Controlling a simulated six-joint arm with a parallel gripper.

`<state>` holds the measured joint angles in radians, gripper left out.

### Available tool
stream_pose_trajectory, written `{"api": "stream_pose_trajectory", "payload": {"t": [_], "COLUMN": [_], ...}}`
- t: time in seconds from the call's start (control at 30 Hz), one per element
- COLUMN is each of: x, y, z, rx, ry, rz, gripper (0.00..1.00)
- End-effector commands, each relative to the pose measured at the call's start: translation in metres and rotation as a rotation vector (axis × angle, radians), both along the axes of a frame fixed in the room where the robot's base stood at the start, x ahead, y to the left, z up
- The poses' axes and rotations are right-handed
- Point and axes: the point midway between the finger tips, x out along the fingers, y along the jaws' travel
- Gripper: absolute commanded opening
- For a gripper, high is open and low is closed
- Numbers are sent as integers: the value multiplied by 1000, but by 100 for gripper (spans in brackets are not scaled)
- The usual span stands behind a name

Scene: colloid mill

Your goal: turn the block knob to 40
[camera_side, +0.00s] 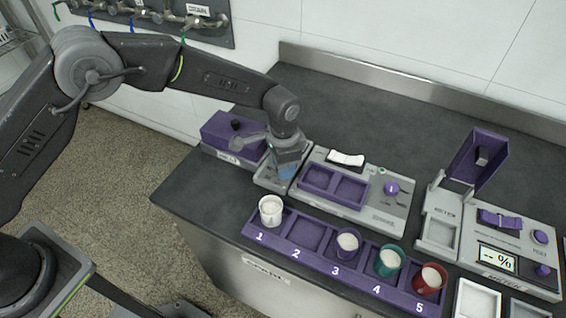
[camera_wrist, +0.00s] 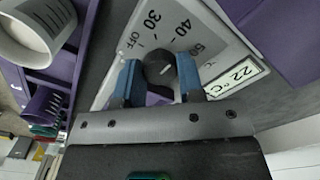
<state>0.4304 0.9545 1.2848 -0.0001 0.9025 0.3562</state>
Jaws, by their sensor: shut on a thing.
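The block knob (camera_wrist: 160,67) is dark and round, on a light grey dial panel (camera_wrist: 190,22) marked OFF, 30, 40 and 50. A short pale line shows on the knob; I cannot tell which mark it points to. A display (camera_wrist: 236,77) beside the dial reads 22 °C. My gripper (camera_wrist: 158,70) has its blue fingers on both sides of the knob, shut on it. In the side view my gripper (camera_side: 288,168) points down at the small grey panel (camera_side: 266,180); it hides the knob there.
A purple box (camera_side: 222,143) stands left of my gripper. A grey unit with purple recesses (camera_side: 395,213) is close on the right. In front, a purple numbered rack (camera_side: 274,239) holds several cups, with a white cup (camera_side: 271,211) at 1. Bare counter (camera_side: 340,105) lies behind.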

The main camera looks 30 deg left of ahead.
Motion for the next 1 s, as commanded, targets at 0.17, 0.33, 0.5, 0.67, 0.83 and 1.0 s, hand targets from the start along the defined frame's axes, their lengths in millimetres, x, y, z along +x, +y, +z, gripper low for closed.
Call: {"api": "stream_pose_trajectory", "payload": {"t": [0.17,0.33,0.5,0.67,0.83,1.0], "x": [0,0,0,0,1,1], "y": [0,0,0,0,0,0], "z": [1,0,0,10,41,80], "rx": [0,0,0,-1,-2,-2], "ry": [0,0,0,-2,-5,-5], "rz": [1,1,1,1,1,1], "gripper": [49,61,61,61,61,61]}}
